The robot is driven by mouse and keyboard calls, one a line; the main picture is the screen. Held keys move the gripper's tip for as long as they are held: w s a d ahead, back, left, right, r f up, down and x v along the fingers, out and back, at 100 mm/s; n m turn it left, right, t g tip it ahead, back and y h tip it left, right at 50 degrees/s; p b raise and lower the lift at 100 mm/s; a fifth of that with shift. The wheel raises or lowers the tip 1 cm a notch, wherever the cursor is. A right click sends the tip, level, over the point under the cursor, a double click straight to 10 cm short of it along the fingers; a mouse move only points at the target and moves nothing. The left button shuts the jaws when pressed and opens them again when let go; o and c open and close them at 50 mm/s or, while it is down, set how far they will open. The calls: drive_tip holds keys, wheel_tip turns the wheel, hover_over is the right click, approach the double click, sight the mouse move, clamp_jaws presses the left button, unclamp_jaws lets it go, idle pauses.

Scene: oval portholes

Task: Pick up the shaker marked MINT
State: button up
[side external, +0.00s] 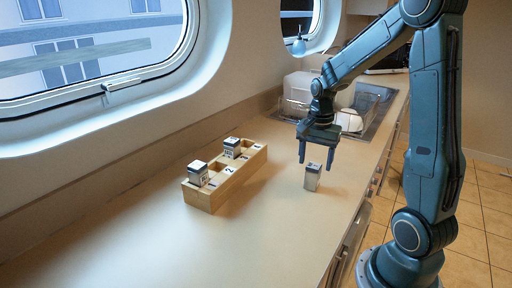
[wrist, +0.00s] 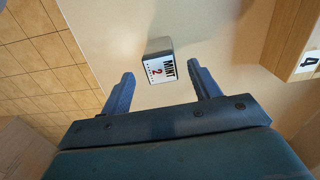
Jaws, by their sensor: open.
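The shaker marked MINT (wrist: 160,67) stands on the counter in the wrist view, its white label reading MINT and 2. In the side external view the shaker (side external: 312,177) is a small white and grey box with a dark top, apart from the wooden rack. My gripper (side external: 317,160) is above it, pointing down, with its fingers apart. In the wrist view the fingers of my gripper (wrist: 160,82) are spread to either side of the shaker, with nothing between them touching it that I can see.
A wooden rack (side external: 213,200) with numbered slots stands to the left, holding two other shakers (side external: 198,173) (side external: 232,147). Its corner, marked 4, shows in the wrist view (wrist: 290,40). A dish rack (side external: 296,108) and sink lie behind. The counter front (side external: 240,240) is clear.

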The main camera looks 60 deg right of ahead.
sight(314, 165)
drive_tip(key=shift+f, duration=0.15)
drive_tip(key=shift+a+f, duration=0.1)
drive_tip(key=shift+f, duration=2.45)
drive_tip(key=shift+w, duration=0.1)
drive_tip(key=c, duration=1.1)
drive_tip(key=shift+r, duration=0.2)
wheel_tip(314, 165, up, 20)
drive_tip(key=shift+f, duration=0.15)
drive_tip(key=shift+w, duration=0.1)
